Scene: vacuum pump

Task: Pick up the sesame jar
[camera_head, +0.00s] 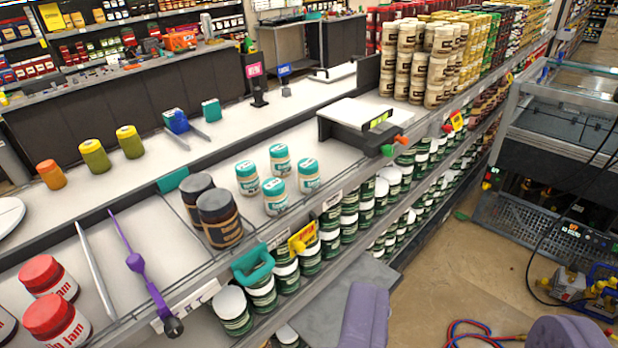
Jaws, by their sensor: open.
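No label in view clearly reads sesame, so I cannot tell which jar is the sesame jar. Several small cream jars with teal lids (280,160) stand upright on the shelf top left of centre. Two dark brown jars (219,219) stand beside them. Cream jars with dark label marks (411,65) are stacked at the upper middle. Two yellow-olive jars (95,156) and an orange jar (51,174) stand at the left. My gripper (465,328) shows as two purple fingers at the bottom edge, wide apart, with nothing between them, over the floor.
Red-lidded jam jars (56,319) stand at the lower left. A scale-like device (366,125) sits on the shelf top. White-lidded green jars (232,310) fill the shelf below. A metal cart (550,140) stands right, with hoses (485,335) on the floor.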

